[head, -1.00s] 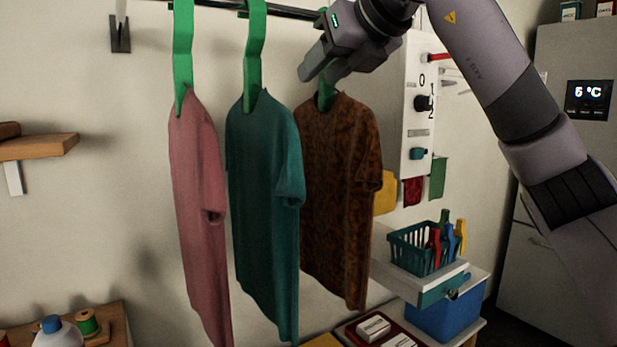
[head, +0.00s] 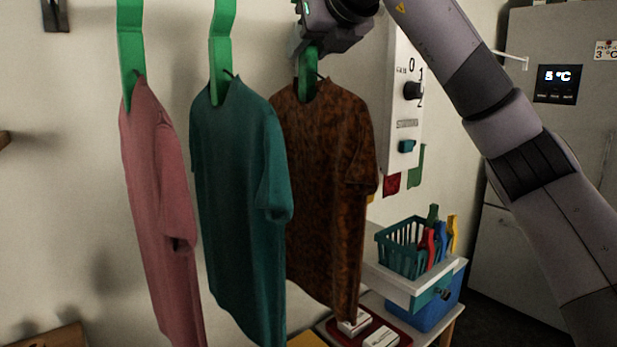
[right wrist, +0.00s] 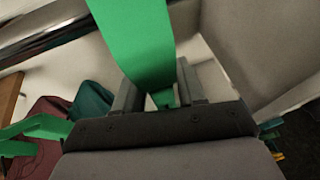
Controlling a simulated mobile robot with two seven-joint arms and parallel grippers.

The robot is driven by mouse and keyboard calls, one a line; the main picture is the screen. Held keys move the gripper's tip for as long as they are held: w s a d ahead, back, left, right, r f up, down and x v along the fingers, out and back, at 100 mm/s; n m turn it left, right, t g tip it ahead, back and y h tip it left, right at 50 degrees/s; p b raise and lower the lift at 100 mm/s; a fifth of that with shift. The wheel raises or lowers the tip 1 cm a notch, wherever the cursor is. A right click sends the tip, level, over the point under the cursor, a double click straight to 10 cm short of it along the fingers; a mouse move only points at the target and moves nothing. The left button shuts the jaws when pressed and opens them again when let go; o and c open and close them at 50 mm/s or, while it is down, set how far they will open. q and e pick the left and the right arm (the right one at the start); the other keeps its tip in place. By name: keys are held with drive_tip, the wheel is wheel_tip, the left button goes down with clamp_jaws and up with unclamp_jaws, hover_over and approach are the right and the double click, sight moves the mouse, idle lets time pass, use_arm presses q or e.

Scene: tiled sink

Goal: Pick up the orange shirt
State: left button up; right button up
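The orange shirt (head: 330,170), dark orange-brown and mottled, hangs upright from a green hanger (head: 308,85), rightmost of three shirts in the head view. My right gripper (head: 308,48) is at this hanger, above the collar. In the right wrist view the green hanger (right wrist: 140,40) runs down between the two fingers of my right gripper (right wrist: 162,88). A gap shows beside the hanger, so the fingers look open around it. The shirt itself is hidden in that view. My left gripper is not in view.
A teal shirt (head: 238,200) and a pink shirt (head: 160,210) hang close by on the left. A wall control panel (head: 405,110) is at right. Below stand a teal basket (head: 400,250) with pegs and a red tray (head: 400,335) with white boxes. A fridge (head: 560,140) is far right.

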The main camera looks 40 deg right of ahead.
drive_tip(key=shift+w, duration=0.2)
clamp_jaws()
idle(1.3)
